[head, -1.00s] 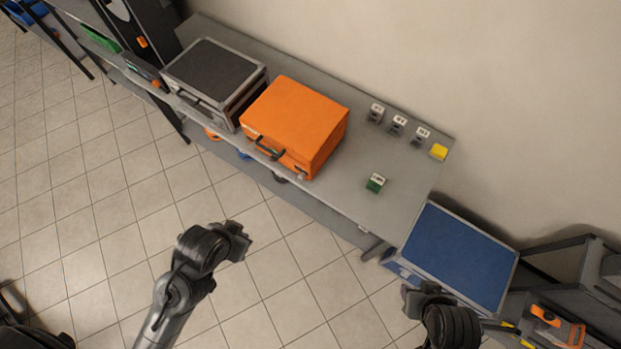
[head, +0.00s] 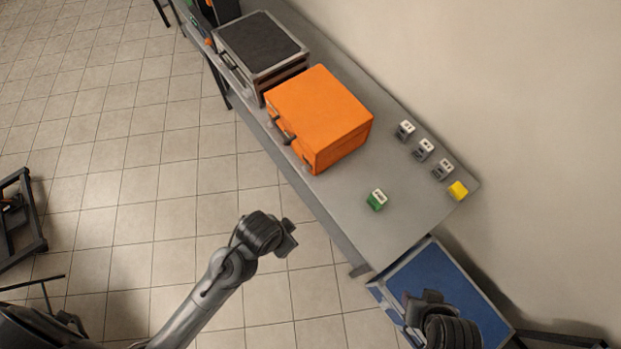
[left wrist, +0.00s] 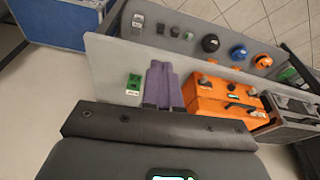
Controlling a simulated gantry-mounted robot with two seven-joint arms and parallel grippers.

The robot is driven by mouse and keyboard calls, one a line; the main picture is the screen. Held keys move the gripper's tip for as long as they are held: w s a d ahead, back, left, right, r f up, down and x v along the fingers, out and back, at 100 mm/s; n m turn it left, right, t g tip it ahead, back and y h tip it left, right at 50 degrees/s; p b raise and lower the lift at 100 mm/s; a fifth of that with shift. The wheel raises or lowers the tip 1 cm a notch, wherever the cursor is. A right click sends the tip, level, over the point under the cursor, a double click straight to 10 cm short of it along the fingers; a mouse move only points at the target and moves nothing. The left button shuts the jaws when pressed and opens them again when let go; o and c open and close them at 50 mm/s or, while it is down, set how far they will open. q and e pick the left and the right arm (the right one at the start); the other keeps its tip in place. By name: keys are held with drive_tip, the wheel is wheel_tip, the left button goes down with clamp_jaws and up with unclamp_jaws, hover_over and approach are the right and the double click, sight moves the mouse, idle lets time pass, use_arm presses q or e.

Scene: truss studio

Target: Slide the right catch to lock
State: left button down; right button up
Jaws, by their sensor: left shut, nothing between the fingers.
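The orange case (head: 322,115) stands closed on the grey bench, its dark handle (head: 285,131) on the side facing me. A small pale fitting (head: 306,168), perhaps the right catch, shows near that side's right end; its position is too small to read. The case also shows in the left wrist view (left wrist: 222,98). My left gripper (head: 289,241) is shut and empty, over the floor in front of the bench, apart from the case; its fingers show in the left wrist view (left wrist: 163,84). My right gripper (head: 424,298) is over the blue case; its jaws are unclear.
A grey case with a dark lid (head: 261,45) stands left of the orange one. A green block (head: 376,200), a yellow block (head: 457,191) and small grey labelled blocks (head: 423,149) sit on the bench (head: 335,195). The blue case (head: 445,285) lies beyond its right end.

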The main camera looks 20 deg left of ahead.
use_arm(q)
drive_tip(key=w+d+f+m+y+b, duration=0.2)
drive_tip(key=w+d+f+m+b, duration=0.2)
drive_tip(key=d+f+m+b, duration=0.35)
drive_tip(key=w+d+f+m+y+b, duration=0.25)
drive_tip(key=d+f+m+b, duration=0.25)
drive_tip(key=d+f, duration=0.5)
drive_tip(key=w+a+f+m+t+y+b, duration=0.2)
drive_tip(key=w+a+m+t+y+b, duration=0.1)
drive_tip(key=w, duration=0.4)
drive_tip(key=w+a+f+m+t+y+b, duration=0.2)
drive_tip(key=w+a+m+t+y+b, duration=0.1)
drive_tip(key=w+a+y+b, duration=0.2)
drive_tip(key=w+a+y, duration=0.1)
drive_tip(key=w+a, duration=0.1)
drive_tip(key=shift+w+y, duration=0.35)
drive_tip(key=shift+f+m, duration=0.1)
drive_tip(key=shift+m, duration=0.15)
